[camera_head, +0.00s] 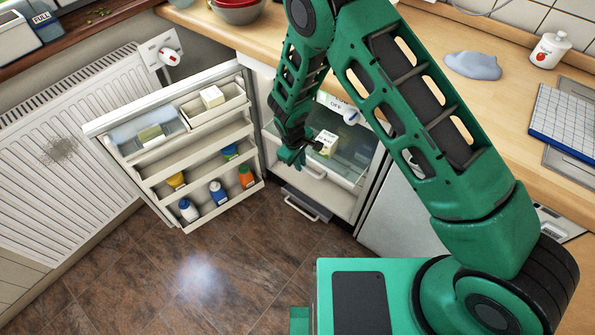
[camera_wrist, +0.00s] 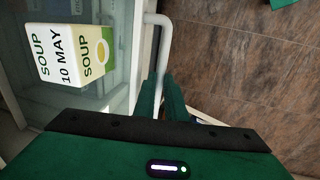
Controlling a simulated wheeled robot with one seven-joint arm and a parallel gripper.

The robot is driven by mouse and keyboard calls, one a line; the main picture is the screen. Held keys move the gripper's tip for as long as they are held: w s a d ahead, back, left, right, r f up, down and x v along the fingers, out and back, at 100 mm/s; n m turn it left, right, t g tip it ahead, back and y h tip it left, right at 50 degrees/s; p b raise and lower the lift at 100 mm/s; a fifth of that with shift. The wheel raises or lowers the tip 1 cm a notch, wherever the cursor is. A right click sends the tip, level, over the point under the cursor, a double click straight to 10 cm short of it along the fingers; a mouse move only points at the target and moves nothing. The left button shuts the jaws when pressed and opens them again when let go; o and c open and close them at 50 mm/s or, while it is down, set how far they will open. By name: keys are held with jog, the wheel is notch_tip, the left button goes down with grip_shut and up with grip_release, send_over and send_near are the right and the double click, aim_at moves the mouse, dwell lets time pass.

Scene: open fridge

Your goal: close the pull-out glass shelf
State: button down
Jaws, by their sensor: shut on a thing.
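The pull-out glass shelf (camera_head: 346,177) is in the open fridge, with a pale front edge and a white bar handle (camera_wrist: 165,40) seen in the wrist view. A white and green soup carton marked "10 MAY" (camera_head: 326,142) stands on the shelf; it also shows large in the wrist view (camera_wrist: 75,55). My gripper (camera_head: 292,157) is at the shelf's front left. In the wrist view its green fingers (camera_wrist: 164,95) are shut on the handle bar, one on each side.
The fridge door (camera_head: 165,105) stands open at the left, its racks holding bottles and boxes. A lower drawer with a handle (camera_head: 300,208) is below the shelf. The worktop (camera_head: 500,100) is above right; brown floor (camera_head: 200,275) is clear in front.

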aim_at(308, 156)
jog(key=shift+w+d, duration=0.7)
jog(key=shift+w, duration=0.35)
jog(key=shift+w+d, duration=0.7)
jog(key=shift+w, duration=0.3)
jog(key=c, duration=1.8)
grip_release()
jog(key=shift+s+r, duration=0.1)
notch_tip(308, 156, up, 10)
jog(key=s+a, duration=0.1)
jog(key=shift+s+r, duration=0.2)
jog(key=shift+s, duration=0.05)
jog(key=shift+a, duration=0.1)
